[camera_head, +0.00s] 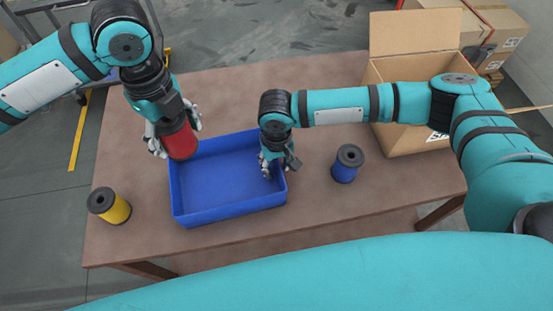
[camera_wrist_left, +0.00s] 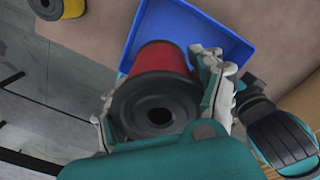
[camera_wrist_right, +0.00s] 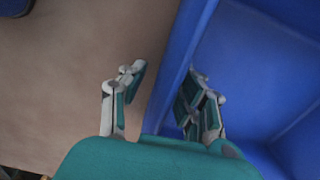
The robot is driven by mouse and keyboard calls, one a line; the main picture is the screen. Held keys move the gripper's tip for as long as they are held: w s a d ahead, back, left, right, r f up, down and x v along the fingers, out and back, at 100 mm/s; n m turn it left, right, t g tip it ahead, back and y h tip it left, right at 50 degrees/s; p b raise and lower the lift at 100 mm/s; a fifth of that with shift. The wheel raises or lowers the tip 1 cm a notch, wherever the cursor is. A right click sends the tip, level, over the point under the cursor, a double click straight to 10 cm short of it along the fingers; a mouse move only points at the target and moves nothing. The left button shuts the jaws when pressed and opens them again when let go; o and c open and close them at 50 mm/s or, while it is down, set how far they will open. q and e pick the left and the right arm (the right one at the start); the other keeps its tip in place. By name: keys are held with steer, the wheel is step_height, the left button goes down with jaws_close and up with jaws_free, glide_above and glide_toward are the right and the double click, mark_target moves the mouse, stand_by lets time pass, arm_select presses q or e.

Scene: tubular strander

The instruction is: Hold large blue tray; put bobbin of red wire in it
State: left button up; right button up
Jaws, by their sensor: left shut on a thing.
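The bobbin of red wire (camera_head: 181,145) is in my left gripper (camera_head: 177,134), its fingers shut on either side. It is over or beside the far left corner of the large blue tray (camera_head: 228,212); the exact height is unclear. In the left wrist view the red bobbin (camera_wrist_left: 160,58) shows its dark flange, with the tray (camera_wrist_left: 190,22) beyond. My right gripper (camera_head: 277,166) is at the tray's right wall. In the right wrist view this gripper (camera_wrist_right: 166,78) is open, one finger outside the wall and one inside. The tray is empty.
An open cardboard box (camera_head: 400,143) is at the table's right, behind my right arm. The brown table (camera_head: 240,95) is clear behind the tray.

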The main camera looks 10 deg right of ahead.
jaws_close()
stand_by(0.4)
arm_select(q)
glide_above(204, 187)
step_height(204, 187, down, 10)
steer(key=shift+r, duration=0.2)
stand_by(1.1)
steer(key=shift+f, duration=0.15)
stand_by(1.2)
steer(key=shift+f, duration=4.5)
steer(key=o, duration=1.6)
